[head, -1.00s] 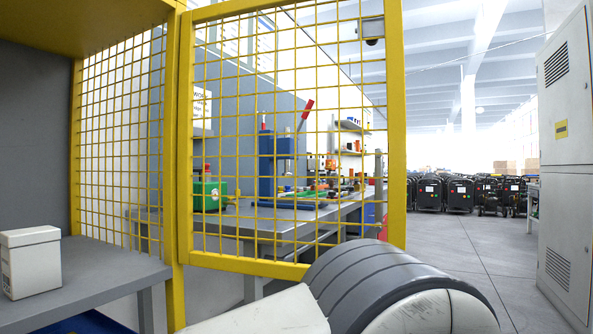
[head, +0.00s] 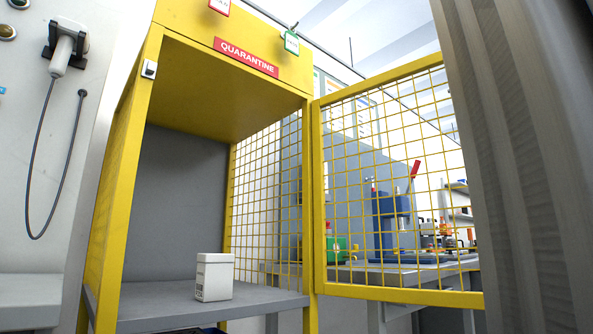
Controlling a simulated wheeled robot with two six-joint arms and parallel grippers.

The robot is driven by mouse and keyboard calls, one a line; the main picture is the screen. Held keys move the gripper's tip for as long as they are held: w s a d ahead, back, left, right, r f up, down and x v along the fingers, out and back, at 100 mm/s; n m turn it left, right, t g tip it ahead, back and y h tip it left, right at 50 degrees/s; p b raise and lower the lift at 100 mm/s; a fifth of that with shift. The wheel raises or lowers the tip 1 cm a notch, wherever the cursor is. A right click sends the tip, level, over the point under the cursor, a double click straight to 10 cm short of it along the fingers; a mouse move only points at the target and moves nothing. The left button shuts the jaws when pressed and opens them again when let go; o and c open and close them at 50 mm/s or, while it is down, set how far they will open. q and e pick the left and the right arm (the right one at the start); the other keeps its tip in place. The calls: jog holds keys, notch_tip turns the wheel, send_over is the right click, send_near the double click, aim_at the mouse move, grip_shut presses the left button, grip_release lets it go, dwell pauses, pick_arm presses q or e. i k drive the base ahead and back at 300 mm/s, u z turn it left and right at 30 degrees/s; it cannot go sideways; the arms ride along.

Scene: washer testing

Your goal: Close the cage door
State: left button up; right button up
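The yellow quarantine cage (head: 158,75) stands at the left and middle of the head view, its front open. Its mesh door (head: 400,191) has a yellow frame and is swung wide open to the right, hinged at the cage's right front post (head: 308,200). The upper frame and lower bar of the door show; its far right edge is hidden behind a grey surface close to the camera. A latch plate (head: 150,69) sits on the left front post. A white box (head: 214,277) stands upright on the cage's grey shelf (head: 165,300). Neither of my grippers is in view.
A blue press (head: 392,220) and small parts stand on a workbench (head: 350,272) behind the door mesh. A wall panel with a corded handset (head: 65,50) is at the left. The grey surface close to the camera covers the right edge.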

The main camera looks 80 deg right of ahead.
aim_at(461, 299)
jog(key=u, duration=1.35)
jog(key=k, duration=3.3)
jog(key=z, duration=0.15)
